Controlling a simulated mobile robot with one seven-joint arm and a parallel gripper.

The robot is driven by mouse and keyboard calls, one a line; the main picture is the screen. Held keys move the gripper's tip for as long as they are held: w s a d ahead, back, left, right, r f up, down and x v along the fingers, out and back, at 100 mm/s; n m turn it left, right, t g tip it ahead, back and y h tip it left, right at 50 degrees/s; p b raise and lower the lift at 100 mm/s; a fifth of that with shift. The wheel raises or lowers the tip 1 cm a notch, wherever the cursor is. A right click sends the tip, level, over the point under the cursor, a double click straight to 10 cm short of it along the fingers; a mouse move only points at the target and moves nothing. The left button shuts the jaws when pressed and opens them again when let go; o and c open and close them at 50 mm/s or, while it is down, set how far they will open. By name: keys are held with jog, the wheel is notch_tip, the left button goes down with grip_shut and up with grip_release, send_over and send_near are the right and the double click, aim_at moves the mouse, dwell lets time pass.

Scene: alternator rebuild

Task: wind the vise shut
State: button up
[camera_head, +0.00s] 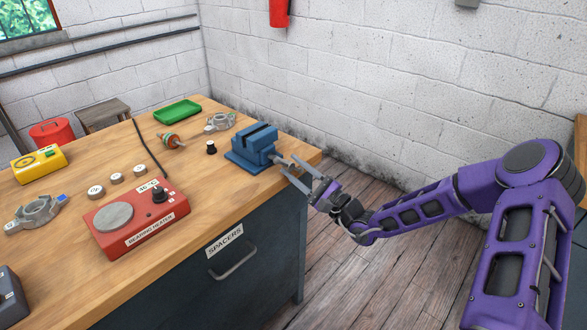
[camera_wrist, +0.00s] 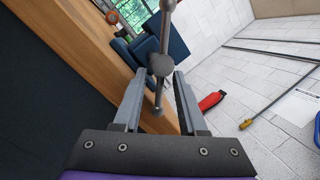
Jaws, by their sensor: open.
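The blue vise (camera_head: 250,150) stands upright near the right end of the workbench; its handle (camera_head: 281,161) sticks out towards my gripper. In the wrist view the vise (camera_wrist: 176,46) is behind the handle's round grey hub (camera_wrist: 161,66), and the thin bar runs nearly upright through it. A dark gap shows between the vise jaws from above. My gripper (camera_head: 305,170) is open, just off the bench end, pointing at the handle. In the wrist view the lower bar shows between the two fingers (camera_wrist: 159,76); I cannot tell whether they touch it.
The wooden bench (camera_head: 75,265) carries a red bearing heater (camera_head: 150,228), a green tray (camera_head: 177,111), a yellow meter (camera_head: 38,164) and several metal parts. A drawer labelled SPACERS (camera_head: 224,241) is below. The floor (camera_head: 345,275) beside the bench is clear around my arm.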

jog(key=shift+w+a+r, duration=0.1)
jog(key=shift+w+a, duration=0.05)
jog(key=shift+a, duration=0.05)
grip_shut()
jog(key=shift+r+m+p, duration=0.1)
jog(key=shift+m+p, duration=0.3)
jog(key=shift+p, duration=0.1)
